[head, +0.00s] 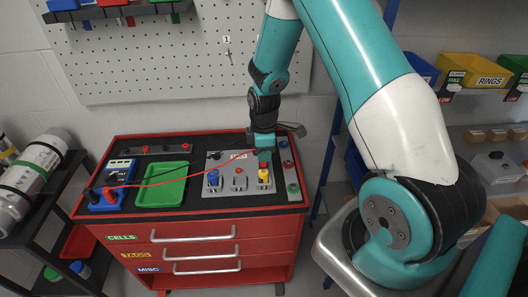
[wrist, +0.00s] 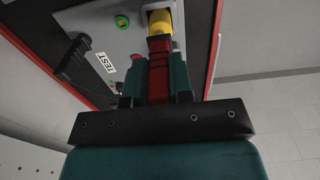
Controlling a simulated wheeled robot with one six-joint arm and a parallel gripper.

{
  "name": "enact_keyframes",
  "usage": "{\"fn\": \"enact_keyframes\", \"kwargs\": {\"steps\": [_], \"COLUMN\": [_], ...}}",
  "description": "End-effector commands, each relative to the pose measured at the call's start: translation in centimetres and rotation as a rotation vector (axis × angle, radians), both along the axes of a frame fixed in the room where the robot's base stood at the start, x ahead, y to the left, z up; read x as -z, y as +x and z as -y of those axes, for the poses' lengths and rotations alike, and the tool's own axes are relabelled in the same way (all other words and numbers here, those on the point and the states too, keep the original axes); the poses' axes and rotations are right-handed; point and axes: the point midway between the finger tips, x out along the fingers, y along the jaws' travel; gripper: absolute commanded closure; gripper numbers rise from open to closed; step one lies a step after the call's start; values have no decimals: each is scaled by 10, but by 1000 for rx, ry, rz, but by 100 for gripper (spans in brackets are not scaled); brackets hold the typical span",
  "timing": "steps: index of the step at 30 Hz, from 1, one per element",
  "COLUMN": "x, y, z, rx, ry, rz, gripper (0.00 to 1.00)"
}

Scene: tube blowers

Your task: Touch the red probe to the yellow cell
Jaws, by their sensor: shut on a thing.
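My gripper (head: 264,152) is over the back right of the grey test plate (head: 226,159). In the wrist view its fingers (wrist: 160,85) are shut on the red probe (wrist: 158,72), which points away from the camera. The yellow cell (head: 263,176) stands upright at the right of the plate, in front of my gripper. It also shows in the wrist view (wrist: 160,20), in line with the probe's far end. The probe's tip is hidden, so I cannot tell whether it touches the cell. A red lead (head: 180,175) runs from the blue meter (head: 112,185) towards my gripper.
A green tray (head: 174,171) sits on the red cabinet (head: 195,228). Shelves with bins stand at right.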

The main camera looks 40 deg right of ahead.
Motion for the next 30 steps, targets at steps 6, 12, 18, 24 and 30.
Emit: {"fn": "enact_keyframes", "kwargs": {"steps": [6, 12, 18, 24, 30], "x": [1, 4, 7, 7, 8], "y": [0, 0, 0, 0, 0], "z": [0, 0, 0, 0, 0], "rx": [0, 0, 0, 0, 0], "ry": [0, 0, 0, 0, 0], "rz": [0, 0, 0, 0, 0], "gripper": [100, 100, 100, 100, 100]}}
